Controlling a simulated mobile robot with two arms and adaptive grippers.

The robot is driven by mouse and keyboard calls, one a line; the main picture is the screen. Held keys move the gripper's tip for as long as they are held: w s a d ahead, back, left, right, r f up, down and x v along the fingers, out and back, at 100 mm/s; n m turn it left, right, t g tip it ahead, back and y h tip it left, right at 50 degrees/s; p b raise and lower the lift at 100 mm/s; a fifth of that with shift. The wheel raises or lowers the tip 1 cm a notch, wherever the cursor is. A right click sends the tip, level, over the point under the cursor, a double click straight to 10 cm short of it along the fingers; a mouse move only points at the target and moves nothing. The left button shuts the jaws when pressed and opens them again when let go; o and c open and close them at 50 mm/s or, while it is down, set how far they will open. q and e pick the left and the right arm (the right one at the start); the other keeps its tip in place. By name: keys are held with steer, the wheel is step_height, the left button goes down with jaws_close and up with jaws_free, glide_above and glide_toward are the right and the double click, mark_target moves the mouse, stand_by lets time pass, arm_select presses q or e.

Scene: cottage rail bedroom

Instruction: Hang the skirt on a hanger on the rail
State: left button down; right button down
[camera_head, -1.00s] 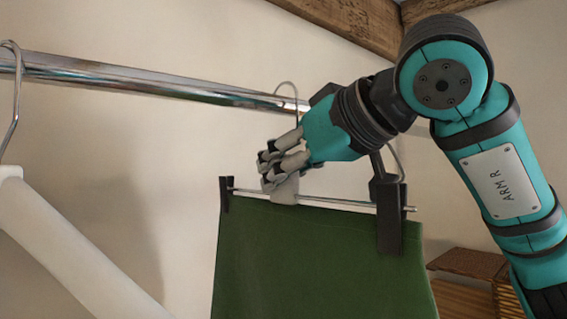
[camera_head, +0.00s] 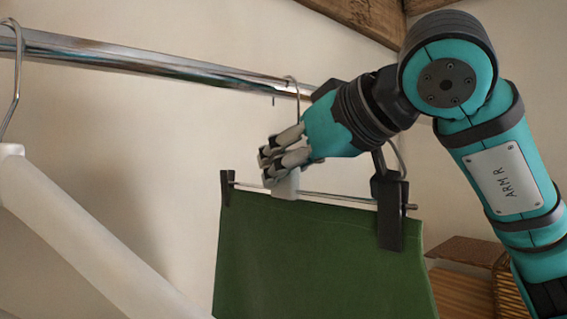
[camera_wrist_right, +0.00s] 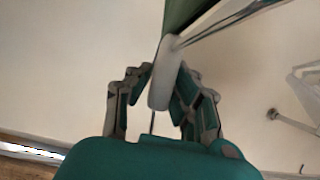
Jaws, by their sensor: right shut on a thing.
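The green skirt (camera_head: 315,250) hangs from the black clips of a metal-rod hanger (camera_head: 335,199); it also shows in the wrist view (camera_wrist_right: 178,14). My right gripper (camera_head: 280,167) is shut on the hanger's pale middle block, seen between the fingers (camera_wrist_right: 160,95) in the wrist view. The hanger's hook rises to the chrome rail (camera_head: 130,58). The hook's top shows above the rail and its tip below it; I cannot tell whether it rests on the rail. My left gripper is out of view.
A white hanger (camera_head: 75,222) hangs on the rail at the left by its own metal hook. The rail between the two hooks is clear. A pale wall stands behind. Brown wooden or woven furniture (camera_head: 465,290) is at the lower right.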

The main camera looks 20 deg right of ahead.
steer(key=shift+f, duration=0.15)
steer(key=c, duration=1.1)
jaws_free()
steer(key=shift+c, duration=0.2)
steer(key=shift+s, duration=0.1)
steer(key=v, duration=1.2)
